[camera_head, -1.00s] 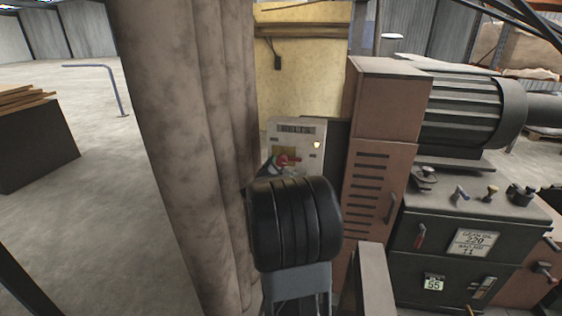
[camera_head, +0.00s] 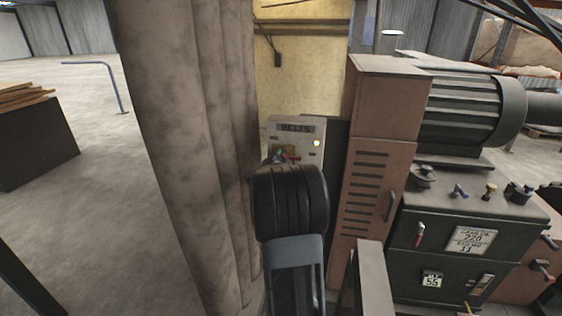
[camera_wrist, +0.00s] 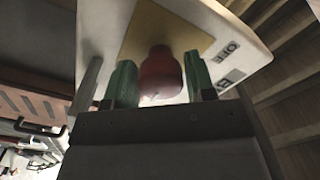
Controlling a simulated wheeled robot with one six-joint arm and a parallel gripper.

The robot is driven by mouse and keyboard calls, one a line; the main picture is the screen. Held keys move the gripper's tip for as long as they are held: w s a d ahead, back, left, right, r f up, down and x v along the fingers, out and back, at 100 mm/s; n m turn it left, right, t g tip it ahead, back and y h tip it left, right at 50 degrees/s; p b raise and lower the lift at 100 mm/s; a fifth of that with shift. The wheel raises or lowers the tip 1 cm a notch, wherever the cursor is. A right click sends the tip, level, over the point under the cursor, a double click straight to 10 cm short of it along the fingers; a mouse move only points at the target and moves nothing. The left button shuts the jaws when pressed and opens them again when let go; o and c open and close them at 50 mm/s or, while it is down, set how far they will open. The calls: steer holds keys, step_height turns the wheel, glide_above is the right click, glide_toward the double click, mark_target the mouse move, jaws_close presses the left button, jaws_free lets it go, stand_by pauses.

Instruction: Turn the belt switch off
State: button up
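The belt switch is a red knob (camera_wrist: 160,72) on a yellow plate (camera_wrist: 165,28) of a pale control box (camera_wrist: 105,25). "OFF" is lettered to the right of the plate in the wrist view. In the head view the box (camera_head: 312,133) has a lit yellowish lamp (camera_head: 317,143) at its right. My gripper (camera_wrist: 160,72) has its green fingers apart, one on each side of the knob. They are close to it; I cannot tell whether they touch it. In the head view my black wrist hides the lower box and most of the gripper.
A thick mottled column (camera_head: 180,130) stands close to the left of my arm. A brown vented cabinet (camera_head: 375,170) stands just right of the box. Dark machinery with levers (camera_head: 470,230) fills the right. Open floor (camera_head: 90,210) lies left of the column.

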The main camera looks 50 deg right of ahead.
steer(key=c, duration=0.6)
steer(key=shift+o, duration=0.2)
steer(key=n+b, duration=0.1)
steer(key=n, duration=0.2)
steer(key=shift+f, duration=0.15)
steer(key=n, duration=0.3)
steer(key=shift+n+b, duration=0.3)
steer(key=shift+n, duration=0.1)
steer(key=n, duration=0.5)
steer(key=shift+p, duration=0.4)
steer(key=n+p, duration=0.1)
steer(key=n, duration=0.4)
steer(key=shift+n, duration=0.7)
